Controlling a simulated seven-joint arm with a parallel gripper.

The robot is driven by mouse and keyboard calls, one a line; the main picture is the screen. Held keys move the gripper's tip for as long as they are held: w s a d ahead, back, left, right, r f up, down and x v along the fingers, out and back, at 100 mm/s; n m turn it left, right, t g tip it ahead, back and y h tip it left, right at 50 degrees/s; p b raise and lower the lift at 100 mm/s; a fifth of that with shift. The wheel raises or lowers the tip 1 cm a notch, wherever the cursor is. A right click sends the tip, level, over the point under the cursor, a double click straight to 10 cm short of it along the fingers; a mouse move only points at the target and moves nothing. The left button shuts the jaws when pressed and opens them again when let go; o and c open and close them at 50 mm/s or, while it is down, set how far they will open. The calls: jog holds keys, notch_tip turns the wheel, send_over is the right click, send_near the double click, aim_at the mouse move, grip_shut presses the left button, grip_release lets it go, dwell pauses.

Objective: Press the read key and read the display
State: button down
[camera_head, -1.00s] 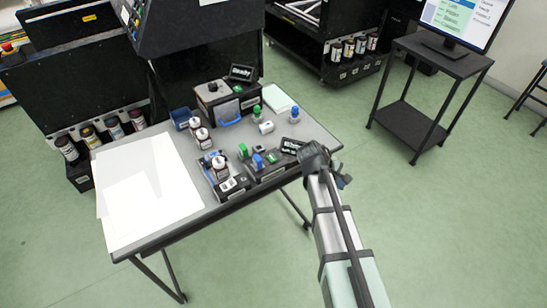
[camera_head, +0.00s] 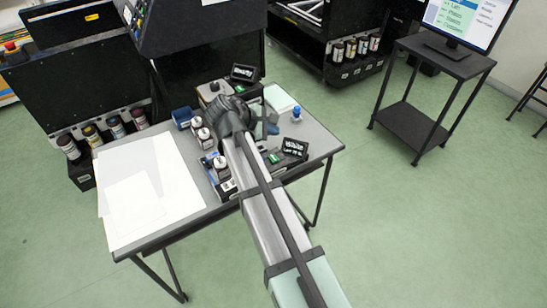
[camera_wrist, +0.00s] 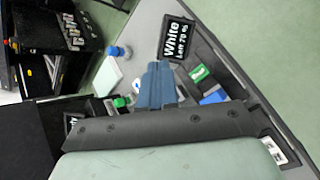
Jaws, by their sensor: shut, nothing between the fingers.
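The front display (camera_head: 295,148) is a black tilted panel with white text. In the wrist view the display (camera_wrist: 177,38) reads "White" with "Lab 70" and a further unclear mark below. A green key (camera_wrist: 199,73) with a white mark sits on the black device just below that display; it also shows in the head view (camera_head: 274,158). My gripper (camera_wrist: 156,66) has blue-grey fingers closed together with nothing between them. It is over the table, to the left of the green key in the wrist view and apart from it. My arm hides part of the front device in the head view.
A second display (camera_head: 244,72) at the table's back appears to read "Ready". White-capped bottles (camera_head: 203,137) stand left of my arm. A blue-topped piece (camera_head: 296,113) stands at right. White sheets (camera_head: 150,190) cover the table's left. A monitor (camera_head: 465,20) stands at far right.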

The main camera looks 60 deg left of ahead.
aim_at(271, 159)
dwell(0.4)
jog(key=shift+f, duration=4.35)
jog(key=shift+f, duration=0.25)
jog(key=shift+f, duration=0.2)
jog(key=shift+f, duration=0.45)
jog(key=shift+r, duration=0.9)
jog(key=shift+r, duration=0.1)
jog(key=shift+r, duration=2.4)
